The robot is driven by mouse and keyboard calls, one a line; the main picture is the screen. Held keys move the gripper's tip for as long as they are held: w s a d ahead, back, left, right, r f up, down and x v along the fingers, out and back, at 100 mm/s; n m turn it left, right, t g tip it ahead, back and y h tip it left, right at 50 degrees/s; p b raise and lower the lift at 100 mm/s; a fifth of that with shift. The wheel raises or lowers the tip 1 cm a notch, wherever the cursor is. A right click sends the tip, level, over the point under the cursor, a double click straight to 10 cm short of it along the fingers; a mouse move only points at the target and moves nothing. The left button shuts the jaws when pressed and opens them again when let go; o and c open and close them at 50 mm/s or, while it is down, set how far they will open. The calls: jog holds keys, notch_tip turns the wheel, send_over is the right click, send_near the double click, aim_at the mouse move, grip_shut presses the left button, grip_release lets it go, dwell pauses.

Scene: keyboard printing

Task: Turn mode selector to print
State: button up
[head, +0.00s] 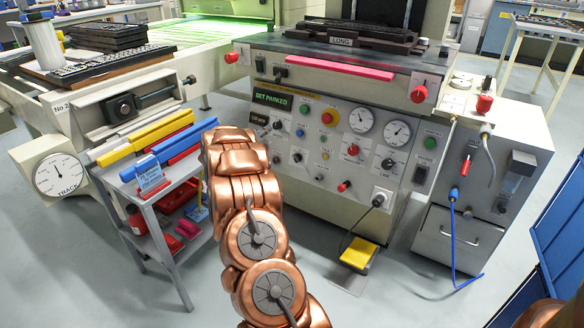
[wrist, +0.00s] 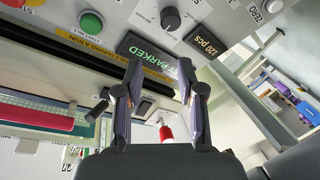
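The grey control panel (head: 330,155) of the press stands ahead of my arm, with several knobs and buttons. My gripper (wrist: 160,75) is open and empty, close to the panel. In the head view my copper arm hides it.
A green button (wrist: 91,22) is left of the knob in the wrist view. A red-and-yellow stop button (head: 329,118) and two gauges (head: 361,120) are on the panel. A pink bar (head: 340,67) runs above it. A tool cart (head: 165,195) stands left of my arm.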

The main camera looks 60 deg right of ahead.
aim_at(295, 159)
jog(key=s+d+f+g+y+b, duration=0.1)
jog(key=s+d+f+g+b, duration=0.15)
jog(key=s+f, duration=0.75)
jog(key=shift+m, duration=0.3)
jog(key=d+f, duration=0.1)
jog(key=d, duration=0.1)
jog(key=w+d+f+b, duration=0.2)
jog(key=d, duration=0.1)
jog(key=shift+d+f, duration=0.35)
jog(key=shift+w+d, duration=0.1)
jog(key=shift+d, duration=0.4)
grip_shut()
jog(key=shift+a, duration=0.15)
